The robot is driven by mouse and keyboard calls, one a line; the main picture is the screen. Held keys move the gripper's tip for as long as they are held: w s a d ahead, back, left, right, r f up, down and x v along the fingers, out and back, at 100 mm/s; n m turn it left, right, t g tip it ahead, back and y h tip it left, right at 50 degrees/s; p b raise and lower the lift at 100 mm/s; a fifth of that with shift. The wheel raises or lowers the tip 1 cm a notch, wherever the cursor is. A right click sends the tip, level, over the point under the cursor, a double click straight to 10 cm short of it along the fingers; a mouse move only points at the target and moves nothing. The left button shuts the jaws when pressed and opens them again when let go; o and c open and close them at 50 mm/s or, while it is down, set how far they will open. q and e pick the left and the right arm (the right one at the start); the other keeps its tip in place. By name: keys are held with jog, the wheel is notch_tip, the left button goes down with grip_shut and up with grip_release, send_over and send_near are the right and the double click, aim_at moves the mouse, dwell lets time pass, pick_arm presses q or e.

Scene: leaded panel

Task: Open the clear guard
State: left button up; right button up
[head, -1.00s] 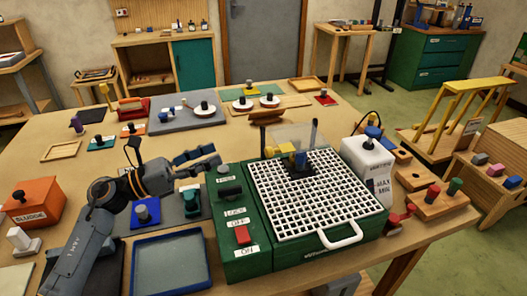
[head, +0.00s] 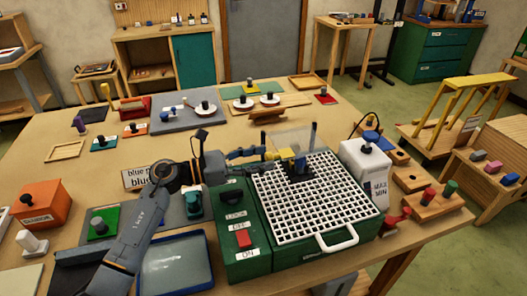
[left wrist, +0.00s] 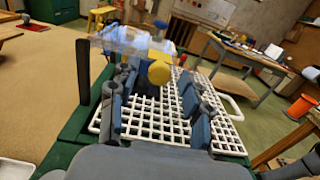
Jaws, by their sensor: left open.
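The clear guard (head: 292,138) is a see-through panel standing at the back of the white grid on the green machine (head: 236,262). It also shows in the left wrist view (left wrist: 118,42), near a dark upright post. A yellow knob (left wrist: 159,73) is beside the guard. My left gripper (head: 268,157) is open at the back left of the grid, close to the guard. In the left wrist view its two fingers (left wrist: 157,88) are spread, with the yellow knob between their tips in the picture. I cannot tell whether they touch it. My right gripper is not in view.
A red switch (head: 243,238) and a black knob (head: 232,190) are on the machine's left panel. A white bottle (head: 366,170) stands close at the right of the grid. A blue tray (head: 176,262) lies front left. The table behind the machine is partly clear.

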pick_arm(q)
jog(key=shift+w+d, duration=0.2)
jog(key=shift+d, duration=0.45)
grip_shut()
jog(key=shift+r, duration=0.1)
